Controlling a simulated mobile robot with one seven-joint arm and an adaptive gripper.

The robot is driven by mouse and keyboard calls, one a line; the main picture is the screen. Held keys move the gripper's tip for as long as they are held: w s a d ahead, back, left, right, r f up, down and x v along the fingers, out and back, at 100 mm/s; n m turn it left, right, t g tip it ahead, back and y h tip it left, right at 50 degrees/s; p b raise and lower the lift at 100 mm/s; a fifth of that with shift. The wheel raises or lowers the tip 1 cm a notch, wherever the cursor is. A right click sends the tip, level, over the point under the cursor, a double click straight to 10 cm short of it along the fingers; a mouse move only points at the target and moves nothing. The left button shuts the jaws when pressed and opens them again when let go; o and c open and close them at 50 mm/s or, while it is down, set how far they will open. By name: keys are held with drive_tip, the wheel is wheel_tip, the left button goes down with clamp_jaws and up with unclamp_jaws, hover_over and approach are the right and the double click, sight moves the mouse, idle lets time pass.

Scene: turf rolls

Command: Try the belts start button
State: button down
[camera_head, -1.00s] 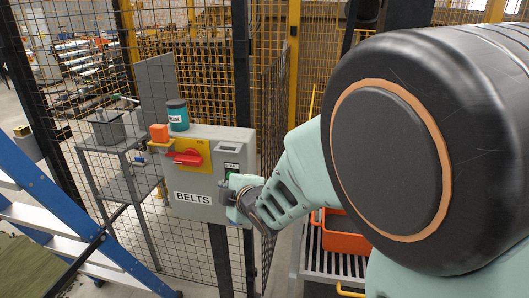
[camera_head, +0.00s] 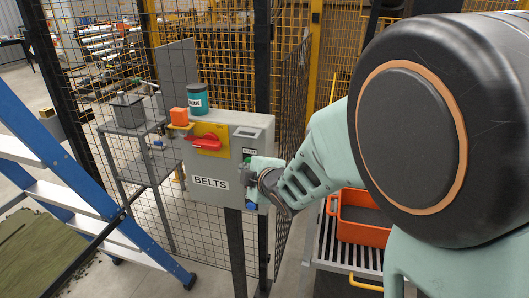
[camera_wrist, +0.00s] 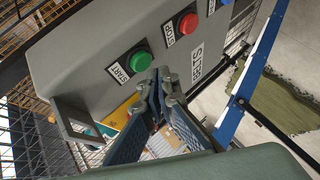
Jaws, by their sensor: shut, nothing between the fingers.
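The grey control box labelled BELTS (camera_head: 228,200) stands on a post in front of the mesh fence. In the wrist view its green start button (camera_wrist: 138,60) sits beside a START label, with a red stop button (camera_wrist: 187,23) to its right. My gripper (camera_wrist: 160,82) is shut and empty. Its tips lie just below and right of the green button in that view; I cannot tell whether they touch it. In the head view my gripper (camera_head: 258,176) is at the box's right side and covers most of the buttons.
A red rotary switch (camera_head: 206,142) on a yellow plate is on the box front. A teal can (camera_head: 197,98) and an orange block (camera_head: 179,117) are at its top left. A blue ladder (camera_head: 90,170) stands left. An orange crate (camera_head: 362,232) sits on a slatted surface at right.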

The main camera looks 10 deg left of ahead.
idle(0.7)
drive_tip(key=shift+w, duration=0.45)
drive_tip(key=shift+w+b, duration=0.3)
drive_tip(key=shift+w, duration=0.15)
idle(0.5)
idle(0.3)
drive_tip(key=shift+s+b, duration=0.8)
drive_tip(key=shift+s, duration=0.05)
drive_tip(key=s+b, duration=0.4)
drive_tip(key=s, duration=0.1)
drive_tip(key=shift+a+r, duration=0.1)
drive_tip(key=shift+a, duration=0.1)
